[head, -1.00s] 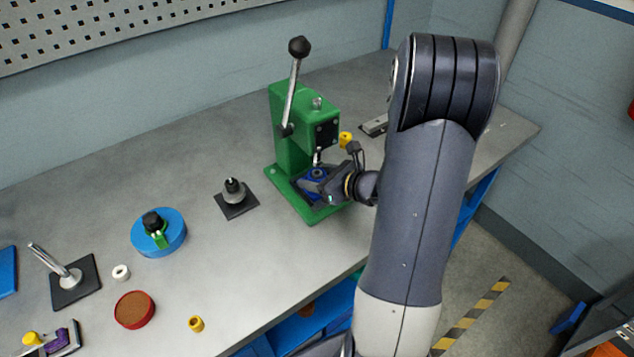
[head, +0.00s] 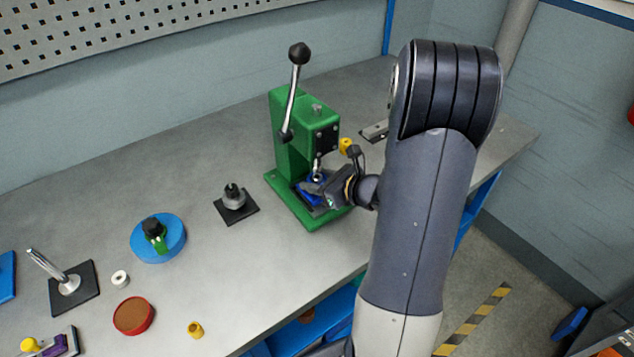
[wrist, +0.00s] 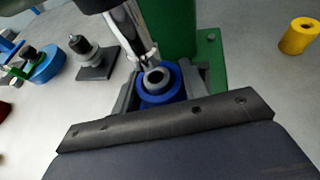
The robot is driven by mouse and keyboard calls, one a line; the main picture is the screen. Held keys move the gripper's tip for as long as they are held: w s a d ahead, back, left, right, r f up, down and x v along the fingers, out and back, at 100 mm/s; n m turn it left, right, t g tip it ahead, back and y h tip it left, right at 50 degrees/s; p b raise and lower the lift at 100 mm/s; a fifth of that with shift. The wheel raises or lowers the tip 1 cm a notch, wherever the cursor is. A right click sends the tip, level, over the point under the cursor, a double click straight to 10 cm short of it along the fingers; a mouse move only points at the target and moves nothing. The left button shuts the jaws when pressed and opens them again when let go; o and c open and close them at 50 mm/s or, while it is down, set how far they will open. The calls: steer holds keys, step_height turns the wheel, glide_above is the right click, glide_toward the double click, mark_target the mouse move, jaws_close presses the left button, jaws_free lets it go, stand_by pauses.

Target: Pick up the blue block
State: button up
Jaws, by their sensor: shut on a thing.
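The blue block (head: 309,190) is at the base of the green press (head: 292,135), under its ram. In the wrist view the blue block (wrist: 158,84) has a round blue ring on top with a grey bushing (wrist: 156,77) in it. My gripper (head: 322,188) reaches in from the right and is shut on the blue block. In the wrist view the dark gripper body hides the block's near side. The ram (wrist: 132,32) comes down close to the bushing; I cannot tell whether they touch.
The press lever (head: 294,90) stands up with a black knob. A grey post on a black plate (head: 236,204) stands left of the press. A blue round fixture (head: 158,238) and a red dish (head: 133,316) are further left.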

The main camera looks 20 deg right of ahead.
steer(key=shift+r, duration=0.6)
steer(key=s+d+b, duration=0.1)
steer(key=s+d, duration=0.1)
steer(key=s, duration=0.3)
steer(key=s+d, duration=0.3)
steer(key=s, duration=0.2)
steer(key=s+d+b, duration=0.1)
steer(key=s+d, duration=0.2)
steer(key=s, duration=0.3)
steer(key=shift+b, duration=0.35)
